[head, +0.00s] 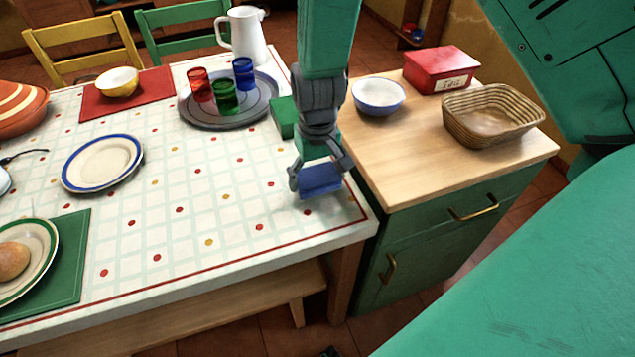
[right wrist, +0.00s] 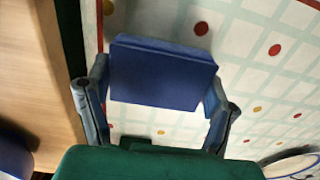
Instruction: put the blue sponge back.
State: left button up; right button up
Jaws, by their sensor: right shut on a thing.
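The blue sponge (head: 320,181) is held between the two fingers of my right gripper (head: 321,176), over the right end of the table near its corner. In the right wrist view the sponge (right wrist: 162,75) spans the gap between the fingers of my right gripper (right wrist: 158,100), with the checked tablecloth behind it. The gripper is shut on the sponge's ends. I cannot tell how far the sponge is above the cloth. My left gripper is not in view.
A green block (head: 284,117) is beside my right arm. A tray (head: 190,114) with coloured cups stands behind it. The wooden-topped green cabinet (head: 400,160) on the right holds a bowl (head: 379,97), a red tin (head: 441,70) and a wicker basket (head: 470,130). The cabinet top's front is clear.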

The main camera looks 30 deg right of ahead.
aim_at(317, 175)
notch_tip(317, 175, down, 2)
jog(key=shift+a+f, duration=0.15)
jog(key=shift+d, duration=0.2)
jog(key=o, duration=1.1)
jog(key=shift+d+f, duration=0.1)
jog(key=shift+d, duration=0.05)
jog(key=shift+a+r, duration=0.2)
jog(key=shift+r, duration=0.2)
notch_tip(317, 175, up, 12)
jog(key=shift+d+f+p, duration=0.1)
jog(key=shift+f+p, duration=0.15)
jog(key=shift+p, duration=0.85)
